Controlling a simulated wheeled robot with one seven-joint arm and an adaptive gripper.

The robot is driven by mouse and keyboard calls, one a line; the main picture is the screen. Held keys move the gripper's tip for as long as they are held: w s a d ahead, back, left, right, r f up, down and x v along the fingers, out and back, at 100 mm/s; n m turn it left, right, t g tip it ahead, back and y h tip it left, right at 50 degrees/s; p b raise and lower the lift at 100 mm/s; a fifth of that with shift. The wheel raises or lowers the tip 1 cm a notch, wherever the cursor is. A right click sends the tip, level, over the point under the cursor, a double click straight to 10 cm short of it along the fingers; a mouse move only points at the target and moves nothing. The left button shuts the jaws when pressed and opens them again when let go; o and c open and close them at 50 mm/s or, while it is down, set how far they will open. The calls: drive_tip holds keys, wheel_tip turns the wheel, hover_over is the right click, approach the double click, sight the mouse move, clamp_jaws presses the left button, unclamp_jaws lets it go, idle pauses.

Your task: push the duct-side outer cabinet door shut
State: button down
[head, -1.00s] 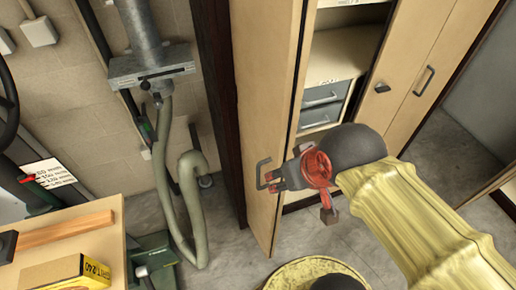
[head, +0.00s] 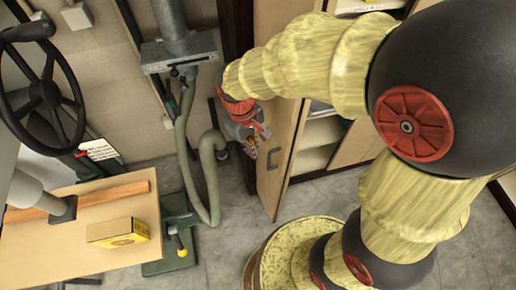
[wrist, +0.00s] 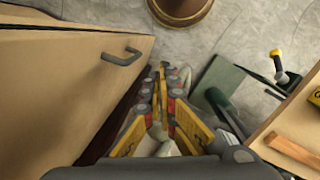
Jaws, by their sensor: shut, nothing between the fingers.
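The duct-side outer cabinet door (head: 271,190) is a tall pale wooden panel standing open, with a dark bar handle (head: 272,158) on its outer face. The same door (wrist: 60,90) fills the left of the wrist view, with its handle (wrist: 122,57) near the free edge. My gripper (head: 250,152) is on the duct side of the door, beside the handle face, partly hidden by my arm in the head view. In the wrist view my gripper (wrist: 162,72) is shut and empty, to the right of the handle. I cannot tell whether it touches the door.
The metal duct (head: 180,50) and its grey-green hose (head: 212,175) stand left of the door. A wooden table (head: 85,235) with a yellow box (head: 118,232) is at the lower left. A green machine base (head: 175,255) stands on the floor. Cabinet shelves (head: 320,140) show behind the door.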

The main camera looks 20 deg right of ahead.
drive_tip(key=w+a+f+n+h+p, duration=0.1)
drive_tip(key=w+a+f+n+p, duration=0.2)
drive_tip(key=w+n, duration=0.35)
drive_tip(key=s+d+f, duration=0.2)
drive_tip(key=d+f, duration=0.3)
drive_tip(key=f, duration=0.5)
drive_tip(key=shift+s+d+b, duration=0.15)
drive_tip(key=shift+d+b, duration=0.2)
drive_tip(key=shift+b, duration=0.05)
drive_tip(key=shift+d+f, duration=0.1)
